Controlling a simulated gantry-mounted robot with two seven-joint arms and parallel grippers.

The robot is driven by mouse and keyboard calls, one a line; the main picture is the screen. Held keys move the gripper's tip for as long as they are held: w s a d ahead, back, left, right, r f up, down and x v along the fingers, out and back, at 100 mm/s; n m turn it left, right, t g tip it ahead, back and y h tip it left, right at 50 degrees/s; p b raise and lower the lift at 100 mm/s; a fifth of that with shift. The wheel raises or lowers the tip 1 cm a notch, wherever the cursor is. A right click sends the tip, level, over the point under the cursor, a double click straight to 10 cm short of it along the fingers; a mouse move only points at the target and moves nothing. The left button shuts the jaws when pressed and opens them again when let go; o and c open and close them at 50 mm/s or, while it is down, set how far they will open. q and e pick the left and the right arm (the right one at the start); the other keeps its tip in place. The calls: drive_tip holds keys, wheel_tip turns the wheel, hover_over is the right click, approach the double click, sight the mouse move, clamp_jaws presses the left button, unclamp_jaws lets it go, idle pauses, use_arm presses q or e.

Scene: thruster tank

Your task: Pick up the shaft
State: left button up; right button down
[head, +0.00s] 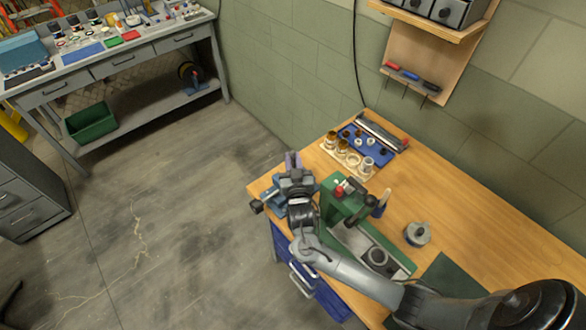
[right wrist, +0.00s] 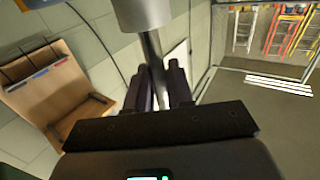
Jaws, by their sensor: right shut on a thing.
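The shaft (right wrist: 152,62) is a grey metal rod with a wider cylindrical end at the top of the right wrist view. My right gripper (right wrist: 160,85) is shut on its thin part, with one dark finger on each side. In the head view my right gripper (head: 293,160) is over the left end of the wooden workbench (head: 460,210), pointing away from me. The shaft cannot be made out clearly in the head view. My left gripper is not in view.
A blue vise (head: 268,194) is partly hidden by my right gripper. Beside it stands a green machine (head: 345,204). A blue tray (head: 382,154) of small parts lies behind. A grey round part (head: 417,234) sits to the right. The bench's right side is mostly clear.

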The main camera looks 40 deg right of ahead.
drive_tip(key=shift+r, duration=0.6)
wheel_tip(320, 180, up, 10)
drive_tip(key=shift+p, duration=1.05)
wheel_tip(320, 180, up, 9)
drive_tip(key=p, duration=0.9)
drive_tip(key=shift+f, duration=0.15)
